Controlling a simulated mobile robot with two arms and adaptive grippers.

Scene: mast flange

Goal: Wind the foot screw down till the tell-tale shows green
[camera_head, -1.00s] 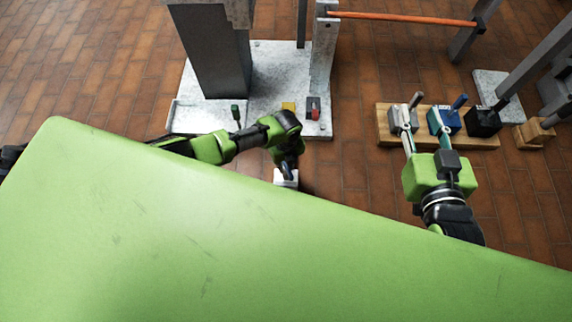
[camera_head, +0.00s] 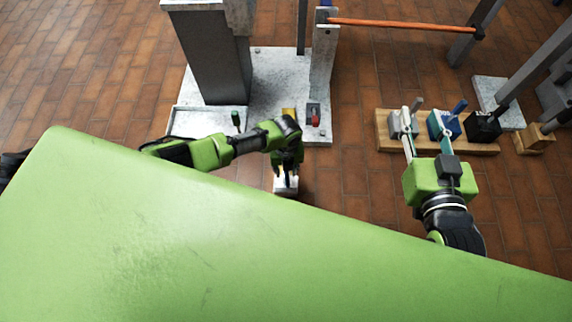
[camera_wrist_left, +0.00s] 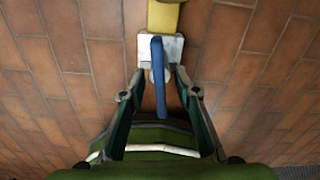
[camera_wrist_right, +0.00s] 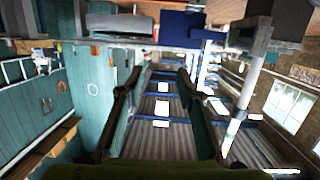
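A blue handle (camera_wrist_left: 159,75) stands over a pale grey block (camera_wrist_left: 172,48) in the left wrist view; I take it for the foot screw. The pale block also shows in the head view (camera_head: 286,186), where my left gripper (camera_head: 286,174) is over it. In the left wrist view my left gripper (camera_wrist_left: 158,80) is open, with one finger on each side of the handle and gaps visible. My right gripper (camera_head: 425,132) is open and empty, in front of the wooden board in the head view. I cannot make out which part is the tell-tale.
A wooden board (camera_head: 470,146) at right holds grey, blue and black blocks. Brick floor lies between them.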

